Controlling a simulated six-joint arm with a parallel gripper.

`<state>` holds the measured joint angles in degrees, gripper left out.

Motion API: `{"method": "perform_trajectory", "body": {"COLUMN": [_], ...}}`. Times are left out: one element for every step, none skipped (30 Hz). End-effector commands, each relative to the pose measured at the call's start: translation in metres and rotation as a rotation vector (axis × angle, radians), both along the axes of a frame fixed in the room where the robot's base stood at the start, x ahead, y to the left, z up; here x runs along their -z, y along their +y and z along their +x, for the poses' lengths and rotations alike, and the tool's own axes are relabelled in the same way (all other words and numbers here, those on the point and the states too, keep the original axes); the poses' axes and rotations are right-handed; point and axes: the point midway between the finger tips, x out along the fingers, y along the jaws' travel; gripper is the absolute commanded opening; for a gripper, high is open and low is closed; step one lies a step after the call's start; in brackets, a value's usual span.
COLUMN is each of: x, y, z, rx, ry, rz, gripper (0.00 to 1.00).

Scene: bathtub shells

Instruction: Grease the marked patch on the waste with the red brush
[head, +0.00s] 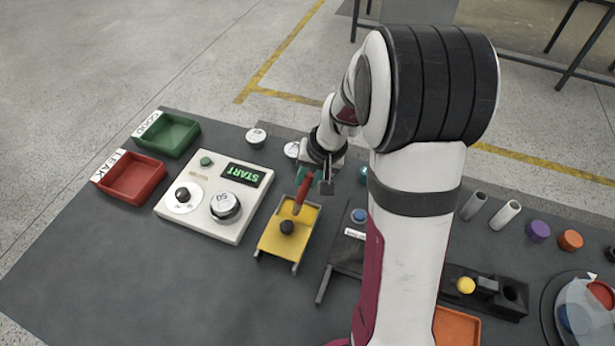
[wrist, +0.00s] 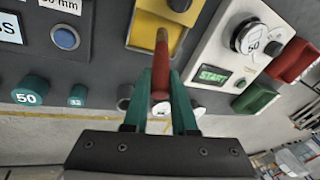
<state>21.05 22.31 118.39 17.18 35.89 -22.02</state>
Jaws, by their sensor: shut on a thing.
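The red brush (head: 303,193) is held between the teal fingers of my gripper (head: 318,178), tilted, with its lower end over the far part of a yellow tray (head: 270,240). In the wrist view the brush (wrist: 161,62) sits between the fingers (wrist: 161,88), its tan tip in front of the yellow tray (wrist: 143,34). I cannot tell whether the tip touches the tray. A dark round knob (head: 287,227) sits on the tray near the tip. A silver disc marked 50 (head: 225,206) is on the white panel; I cannot tell which piece is the waste, and no marked patch is visible.
The white START panel (head: 190,227) stands left of the tray. A green bin (head: 167,135) and red LEAK bin (head: 129,177) are beyond it. White-topped round pieces (head: 256,137) lie behind. My arm hides part of the right side. Bare mat lies at front left.

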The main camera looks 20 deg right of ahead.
Motion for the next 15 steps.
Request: {"method": "perform_trajectory", "body": {"x": [0.0001,0.0002,0.0005,0.0008,0.0011,0.0016,0.002,0.0024,0.0029,0.0032,0.0037,0.0042,0.0045,0.0049,0.0054], "y": [0.0,-0.0001,0.0,0.0,0.0,0.0,0.0,0.0,0.0,0.0,0.0001,0.0001,0.0001,0.0002,0.0002], "z": [0.0,0.0,0.0,0.0,0.0001,0.0,0.0,0.0001,0.0001,0.0,0.0,0.0,0.0,0.0,0.0], "rx": [0.0,0.0,0.0,0.0,0.0,0.0,0.0,0.0,0.0,0.0,0.0,0.0,0.0,0.0,0.0], "ry": [0.0,0.0,0.0,0.0,0.0,0.0,0.0,0.0,0.0,0.001,0.001,0.001,0.001,0.001,0.0], "rz": [0.0,0.0,0.0,0.0,0.0,0.0,0.0,0.0,0.0,0.0,0.0,0.0,0.0,0.0,0.001], "gripper": [0.0,0.0,0.0,0.0,0.0,0.0,0.0,0.0,0.0,0.0,0.0,0.0,0.0,0.0,0.0]}}
